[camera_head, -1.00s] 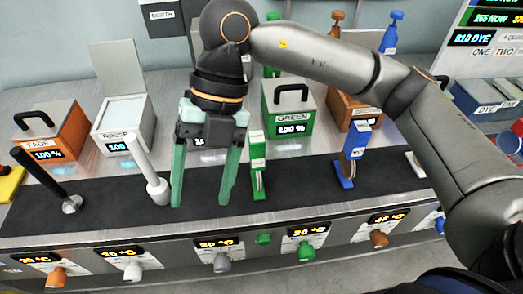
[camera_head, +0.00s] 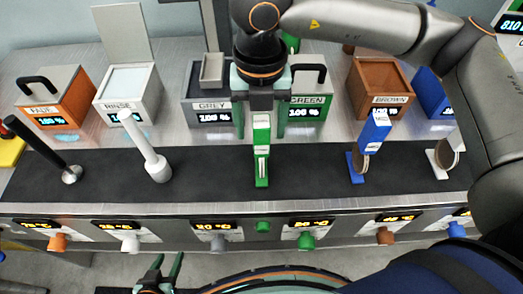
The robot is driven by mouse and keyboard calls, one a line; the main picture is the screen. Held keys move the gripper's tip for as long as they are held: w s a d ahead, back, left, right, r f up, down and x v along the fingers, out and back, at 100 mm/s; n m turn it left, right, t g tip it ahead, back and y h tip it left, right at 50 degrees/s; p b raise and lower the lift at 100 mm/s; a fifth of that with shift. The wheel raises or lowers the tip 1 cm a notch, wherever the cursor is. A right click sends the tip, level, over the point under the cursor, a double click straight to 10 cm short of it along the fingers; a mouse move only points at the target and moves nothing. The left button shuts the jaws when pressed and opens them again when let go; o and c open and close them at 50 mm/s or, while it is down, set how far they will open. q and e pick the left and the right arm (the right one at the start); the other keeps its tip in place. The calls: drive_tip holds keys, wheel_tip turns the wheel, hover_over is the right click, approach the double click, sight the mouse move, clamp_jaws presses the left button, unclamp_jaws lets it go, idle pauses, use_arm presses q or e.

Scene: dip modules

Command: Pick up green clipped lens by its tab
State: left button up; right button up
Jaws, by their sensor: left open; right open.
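The green clipped lens (camera_head: 261,136) stands upright on a green stand (camera_head: 262,183) on the dark mat, its tab at the top and its lens nearly edge-on. My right gripper (camera_head: 260,131) comes down from above with its arm from the right. It is open and empty, with one finger on each side of the tab in the picture. I cannot tell whether the fingers are level with the tab in depth or touch it. My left gripper (camera_head: 167,264) is low in the picture, in front of the bench, open and empty.
The grey box (camera_head: 205,118) and the green box (camera_head: 308,115) stand close behind. A blue clipped lens (camera_head: 371,135) is to the right and a white post (camera_head: 145,148) to the left. The dark mat (camera_head: 210,180) is clear on both sides of the green stand.

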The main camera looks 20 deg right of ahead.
sight(261, 146)
drive_tip(key=shift+s+f+p, duration=0.2)
drive_tip(key=shift+f+p, duration=0.1)
drive_tip(key=shift+f, duration=2.45)
clamp_jaws()
